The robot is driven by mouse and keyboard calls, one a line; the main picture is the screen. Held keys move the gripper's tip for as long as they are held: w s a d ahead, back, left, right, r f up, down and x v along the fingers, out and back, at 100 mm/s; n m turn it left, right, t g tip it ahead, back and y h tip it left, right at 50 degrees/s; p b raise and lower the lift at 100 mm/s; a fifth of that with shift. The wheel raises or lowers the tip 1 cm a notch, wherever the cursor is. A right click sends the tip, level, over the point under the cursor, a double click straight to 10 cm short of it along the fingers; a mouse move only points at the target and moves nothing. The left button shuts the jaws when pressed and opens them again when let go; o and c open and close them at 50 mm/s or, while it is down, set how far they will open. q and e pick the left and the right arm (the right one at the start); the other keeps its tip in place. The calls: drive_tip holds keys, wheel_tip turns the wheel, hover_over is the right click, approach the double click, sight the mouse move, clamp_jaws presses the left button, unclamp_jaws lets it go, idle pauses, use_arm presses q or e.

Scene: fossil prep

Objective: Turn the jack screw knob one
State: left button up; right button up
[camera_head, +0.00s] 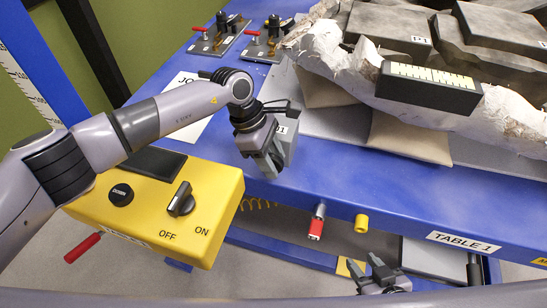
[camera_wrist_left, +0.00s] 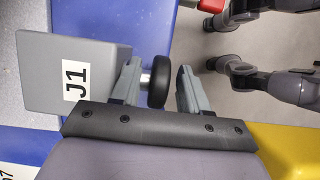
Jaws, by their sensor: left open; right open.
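A grey jack block labelled J1 (camera_wrist_left: 75,82) stands at the blue table's edge; part of it shows behind my left gripper in the head view (camera_head: 287,140). Its round black knob (camera_wrist_left: 158,82) sits on a short metal shaft on the block's side. My left gripper (camera_wrist_left: 160,90) is open with one finger on each side of the knob. The knob is nearer the left finger; I cannot tell whether they touch. In the head view my left gripper (camera_head: 268,164) hides the knob. My right gripper (camera_head: 380,275) is open and empty, low in front of the table.
A yellow control box (camera_head: 215,190) with DOWN and OFF/ON controls is close below my left arm.

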use_arm(q)
drive_tip(key=shift+d+f, duration=0.2)
drive_tip(key=shift+f, duration=0.2)
clamp_jaws()
drive_tip(key=y+b, duration=0.1)
drive_tip(key=t+y+b, duration=0.1)
drive_tip(key=y+b, duration=0.1)
drive_tip(key=shift+d+f, duration=0.15)
drive_tip(key=shift+f, duration=0.15)
drive_tip(key=y+b, duration=0.2)
drive_tip(key=b, duration=0.1)
drive_tip(key=shift+f+t+y, duration=0.1)
drive_tip(key=shift+t+y, duration=0.3)
drive_tip(key=shift+y+b, duration=0.4)
drive_tip(key=shift+b, duration=0.05)
drive_tip(key=shift+s, duration=0.1)
